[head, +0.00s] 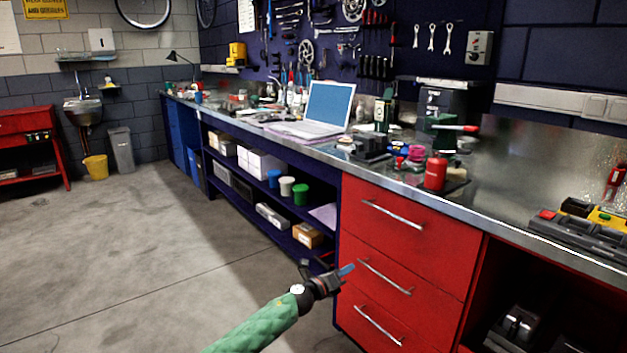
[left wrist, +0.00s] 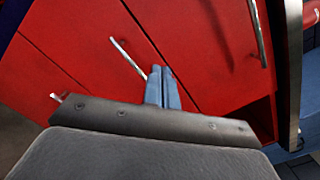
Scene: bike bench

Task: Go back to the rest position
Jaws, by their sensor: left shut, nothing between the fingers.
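My left gripper (head: 346,270) is in front of the red drawer cabinet (head: 385,245), beside its left edge in the head view. Its blue fingers are shut with nothing between them. In the left wrist view the closed fingers (left wrist: 163,88) point toward the red drawer fronts (left wrist: 90,50), and a drawer handle shows just left of them. I cannot tell the exact gap between fingertips and drawer. The three drawers look closed. My right gripper is not in view.
The metal workbench top (head: 510,190) runs along the wall, with a laptop (head: 328,108), a red bottle (head: 435,172) and a grey tool tray (head: 580,235) on it. Open shelves (head: 262,187) hold boxes and jars. The concrete floor (head: 120,250) at left is clear.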

